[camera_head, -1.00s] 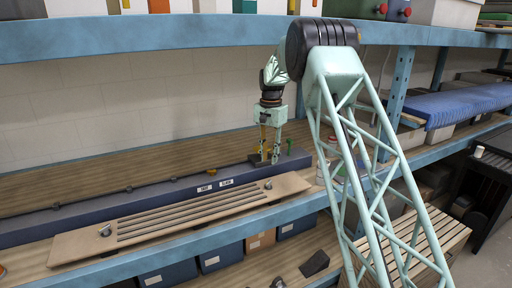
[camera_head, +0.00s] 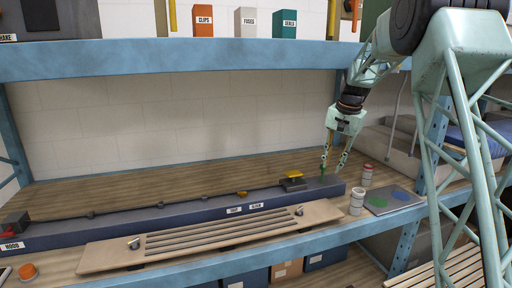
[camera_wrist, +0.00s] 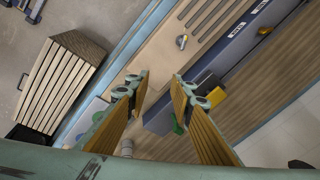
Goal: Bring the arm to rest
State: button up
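My gripper (camera_head: 334,174) hangs from my arm on the right of the head view, above the right end of the dark blue beam (camera_head: 120,228). In the wrist view my gripper (camera_wrist: 160,82) has its two fingers well apart, with nothing between them. A yellow-topped block (camera_head: 292,177) sits on the beam to the left of the gripper; it also shows in the wrist view (camera_wrist: 216,96). A green post (camera_head: 322,168) at the beam's end overlaps the gripper's left finger in the head view; I cannot tell whether they touch.
A slatted wooden board (camera_head: 110,257) lies in front of the beam. Two small jars (camera_head: 357,202) and a grey plate with coloured discs (camera_head: 378,205) stand right of the beam. The upper blue shelf (camera_head: 200,62) and a blue upright (camera_head: 437,150) bound the bay.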

jog(key=s+a+r+n+b, duration=0.1)
jog(key=s+a+r, duration=0.25)
jog(key=s, duration=0.85)
jog(key=s+a+r+n+b, duration=0.2)
jog(key=s+r, duration=0.3)
jog(key=s, duration=0.6)
jog(key=s+a+r+n+b, duration=0.15)
jog(key=s+r, duration=0.25)
jog(key=s, duration=0.8)
jog(key=s+a+f+n+b, duration=0.1)
jog(key=s+f, duration=0.2)
jog(key=s, duration=0.8)
jog(key=s+a+f+n+t+b, duration=0.1)
jog(key=s+f, duration=0.3)
jog(key=s, duration=0.7)
jog(key=s+a+f+n+b, duration=0.1)
jog(key=s+f, duration=0.2)
jog(key=s, duration=0.8)
jog(key=shift+f+t+h, duration=0.2)
jog(key=shift+t+h, duration=0.1)
jog(key=shift+h, duration=0.1)
jog(key=shift+a, duration=0.15)
